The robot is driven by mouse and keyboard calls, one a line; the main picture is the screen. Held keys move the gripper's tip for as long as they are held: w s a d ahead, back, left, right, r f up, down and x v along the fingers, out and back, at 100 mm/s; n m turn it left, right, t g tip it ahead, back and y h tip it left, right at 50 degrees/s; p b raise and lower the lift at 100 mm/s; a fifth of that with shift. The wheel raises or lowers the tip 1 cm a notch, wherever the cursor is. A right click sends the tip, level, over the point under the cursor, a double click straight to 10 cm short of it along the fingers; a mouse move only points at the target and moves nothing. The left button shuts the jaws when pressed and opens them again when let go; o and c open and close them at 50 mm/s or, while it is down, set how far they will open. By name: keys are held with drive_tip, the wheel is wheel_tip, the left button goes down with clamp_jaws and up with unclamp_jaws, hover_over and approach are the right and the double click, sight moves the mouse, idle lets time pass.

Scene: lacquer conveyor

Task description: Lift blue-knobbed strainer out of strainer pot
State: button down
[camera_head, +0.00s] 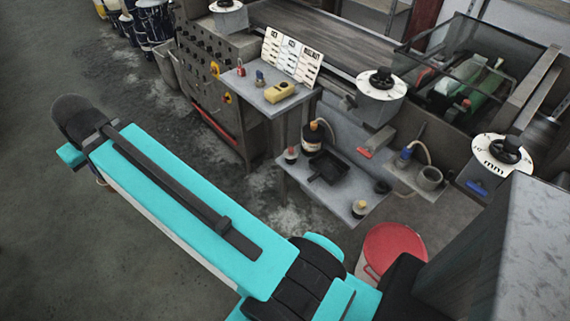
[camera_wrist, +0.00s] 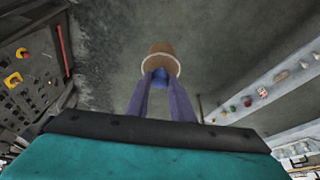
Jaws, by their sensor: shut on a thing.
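My gripper (camera_wrist: 160,80) shows in the wrist view with its two purple fingers shut on a blue knob. The knob belongs to the strainer (camera_wrist: 162,58), a brown round body with a pale rim, held above a grey floor. Nothing is seen touching the strainer from below. In the head view my arm reaches to the left, away from the shelves, and the gripper and strainer are almost wholly hidden behind it. A small grey open pot (camera_head: 430,177) stands on the right-hand shelf; I cannot tell for sure whether it is the strainer pot.
A lower shelf (camera_head: 330,203) holds a black tray (camera_head: 327,168), a brown bottle (camera_head: 312,137) and small knobbed items. A red bucket (camera_head: 394,248) stands below. A yellow block (camera_head: 280,92) lies on the upper shelf. Open floor (camera_head: 60,250) lies left of my arm.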

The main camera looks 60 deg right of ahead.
idle(0.3)
drive_tip(key=shift+w+d+f, duration=0.1)
drive_tip(key=shift+d, duration=0.4)
drive_tip(key=s+d+f+m+g+h, duration=0.1)
drive_tip(key=s+d+f+m, duration=0.25)
drive_tip(key=d, duration=0.95)
drive_tip(key=s+d+f+m+g+h+b, duration=0.1)
drive_tip(key=s+d+f+m+h, duration=0.3)
drive_tip(key=d, duration=0.9)
drive_tip(key=s+d+f+m+g+y, duration=0.15)
drive_tip(key=d+m, duration=0.45)
drive_tip(key=d, duration=0.7)
drive_tip(key=s+d+f+m+g, duration=0.1)
drive_tip(key=s+d+f+m, duration=0.2)
drive_tip(key=s+d, duration=0.5)
drive_tip(key=s+d+f+m+g, duration=0.1)
drive_tip(key=s+d+f+m, duration=0.3)
drive_tip(key=s+d, duration=0.5)
drive_tip(key=s+d+f+m+g+b, duration=0.1)
drive_tip(key=s+d+f+m, duration=0.2)
drive_tip(key=s+d, duration=0.6)
drive_tip(key=s+m, duration=0.1)
drive_tip(key=s, duration=0.3)
drive_tip(key=shift+d+f+m+g, duration=0.2)
drive_tip(key=shift+f+m+g, duration=0.15)
drive_tip(key=shift+f, duration=0.15)
drive_tip(key=shift+f+b, duration=1.4)
drive_tip(key=shift+f, duration=1.45)
